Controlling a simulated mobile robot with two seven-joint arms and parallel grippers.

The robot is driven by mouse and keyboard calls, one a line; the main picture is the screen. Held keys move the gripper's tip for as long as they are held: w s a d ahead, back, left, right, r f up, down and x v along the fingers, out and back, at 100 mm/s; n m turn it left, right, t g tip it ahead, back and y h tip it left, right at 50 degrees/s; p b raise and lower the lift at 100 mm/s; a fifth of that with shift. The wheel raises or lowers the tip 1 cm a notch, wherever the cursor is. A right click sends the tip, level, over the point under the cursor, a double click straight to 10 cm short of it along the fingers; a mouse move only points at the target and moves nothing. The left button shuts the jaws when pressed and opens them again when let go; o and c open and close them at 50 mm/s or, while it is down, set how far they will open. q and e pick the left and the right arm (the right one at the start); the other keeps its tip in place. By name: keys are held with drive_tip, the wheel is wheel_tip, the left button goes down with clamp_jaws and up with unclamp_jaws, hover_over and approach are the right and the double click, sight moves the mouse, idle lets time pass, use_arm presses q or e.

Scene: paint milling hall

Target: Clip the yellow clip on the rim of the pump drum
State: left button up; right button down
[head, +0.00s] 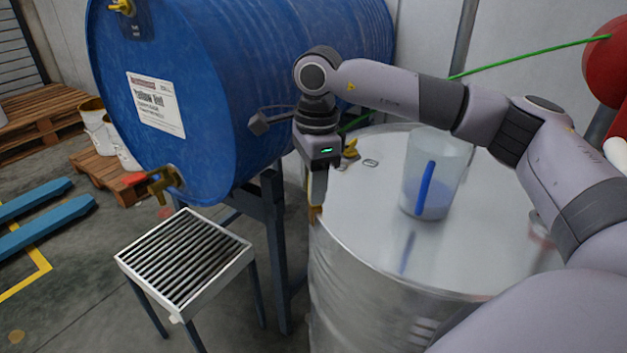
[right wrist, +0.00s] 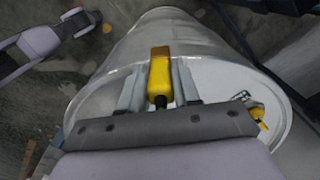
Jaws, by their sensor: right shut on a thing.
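The pump drum appears to be the silver metal drum (head: 360,255), bottom right of centre in the head view; its rim also shows in the right wrist view (right wrist: 84,98). My right gripper (head: 317,198) points down at the drum's left rim. It is shut on the yellow clip (right wrist: 159,80), whose brown end points away from the gripper. In the head view only a small orange-brown part of the clip (head: 315,213) shows, at the rim. I cannot tell whether the clip grips it. My left gripper (right wrist: 90,20) seems to show small in the right wrist view, its fingers unclear.
On the drum lid stand a clear jug (head: 450,165) with a blue handle and a small yellow fitting (head: 351,148). A blue barrel (head: 225,90) lies on a stand (head: 273,235) close left. A grated table (head: 187,258) stands front left. A green cable (head: 530,55) crosses behind my arm.

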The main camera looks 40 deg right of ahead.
use_arm(q)
drive_tip(key=shift+f, duration=0.1)
use_arm(e)
drive_tip(key=shift+f, duration=0.15)
drive_tip(key=c, duration=0.7)
unclamp_jaws()
drive_tip(key=shift+c, duration=0.2)
wheel_tip(320, 180, up, 7)
drive_tip(key=shift+d+r, duration=0.15)
use_arm(q)
drive_tip(key=shift+w+d+r, duration=0.2)
drive_tip(key=shift+d+r, duration=0.1)
drive_tip(key=shift+r, duration=0.45)
